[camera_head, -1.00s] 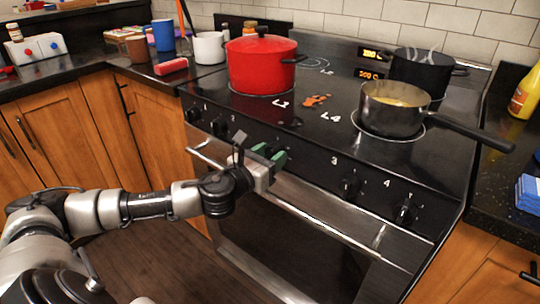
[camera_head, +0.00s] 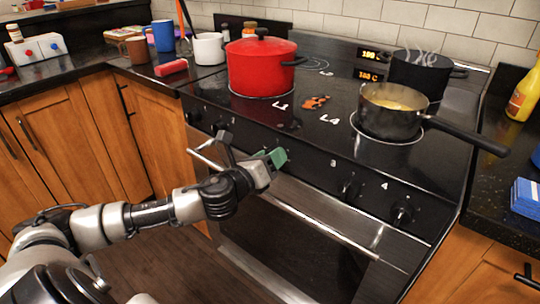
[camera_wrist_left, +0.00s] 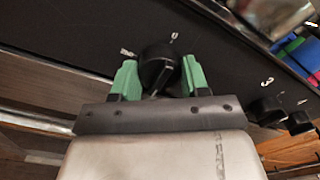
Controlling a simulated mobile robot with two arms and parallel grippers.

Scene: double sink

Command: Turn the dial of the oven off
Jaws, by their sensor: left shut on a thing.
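My left gripper (camera_head: 272,158) is at the middle of the black stove front panel (camera_head: 318,165). Its green fingers stand on both sides of a round black dial (camera_wrist_left: 158,68) in the left wrist view, and it is shut on this dial. A white mark shows above the dial and another at its upper left; I cannot read the left one. In the head view the gripper hides the dial. The oven door with its metal handle (camera_head: 330,220) is below. My right gripper is not in view.
Dials 3 (camera_head: 350,188) and 4 (camera_head: 402,215) are to the right on the panel. A red pot (camera_head: 262,68), a saucepan (camera_head: 392,118) with its handle jutting right, and a steaming black pot (camera_head: 420,72) stand on the cooktop. Mugs stand on the left counter.

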